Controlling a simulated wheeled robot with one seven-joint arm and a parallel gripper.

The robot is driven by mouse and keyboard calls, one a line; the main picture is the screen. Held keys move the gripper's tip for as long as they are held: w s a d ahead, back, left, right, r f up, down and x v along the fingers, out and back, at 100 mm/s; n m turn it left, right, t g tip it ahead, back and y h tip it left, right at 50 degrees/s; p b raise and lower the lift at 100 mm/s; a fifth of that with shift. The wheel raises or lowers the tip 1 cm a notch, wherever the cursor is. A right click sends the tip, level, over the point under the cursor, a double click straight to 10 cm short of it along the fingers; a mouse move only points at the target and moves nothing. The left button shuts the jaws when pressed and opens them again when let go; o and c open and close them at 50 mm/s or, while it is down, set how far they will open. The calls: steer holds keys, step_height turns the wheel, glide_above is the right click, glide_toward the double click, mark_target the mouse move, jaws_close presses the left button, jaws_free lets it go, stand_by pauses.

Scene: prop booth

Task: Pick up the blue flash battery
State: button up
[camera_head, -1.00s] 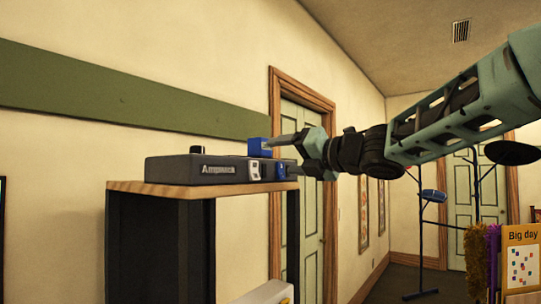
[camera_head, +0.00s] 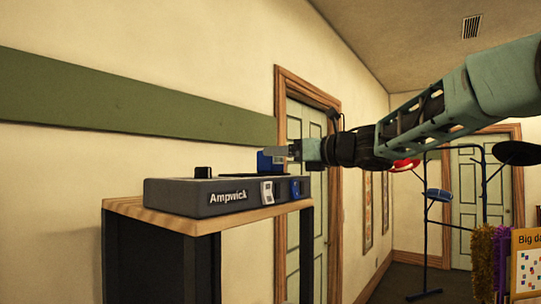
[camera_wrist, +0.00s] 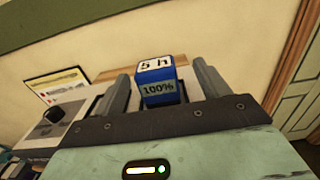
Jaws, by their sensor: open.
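The blue flash battery (camera_head: 264,163) stands upright at the back of the dark charger (camera_head: 225,198) marked "Ampwick". In the wrist view the battery (camera_wrist: 157,90) shows "5 h" on its white top and "100%" on its side. My gripper (camera_head: 282,154) is level with the battery's upper part and reaches it from the right. In the wrist view my open gripper (camera_wrist: 162,72) has one finger on each side of the battery, with a gap visible on both sides. The battery's lower end is hidden.
The charger rests on a wooden-topped stand (camera_head: 125,208) near the wall. It carries a black knob (camera_head: 203,172) and a blue socket or block (camera_head: 297,188) at its front right. A stand with hats (camera_head: 438,195) and a "Big day" board (camera_head: 526,265) are at the right.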

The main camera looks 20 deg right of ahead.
steer(key=p+x, duration=0.1)
steer(key=x, duration=0.1)
steer(key=p+x, duration=0.2)
steer(key=x, duration=0.1)
steer(key=shift+s+a+r+p, duration=0.15)
steer(key=shift+a+r+p, duration=0.1)
steer(key=shift+a+p, duration=0.05)
steer(key=shift+w+a+f, duration=0.2)
steer(key=shift+w+a, duration=0.05)
steer(key=shift+w, duration=0.15)
steer(key=c, duration=1.3)
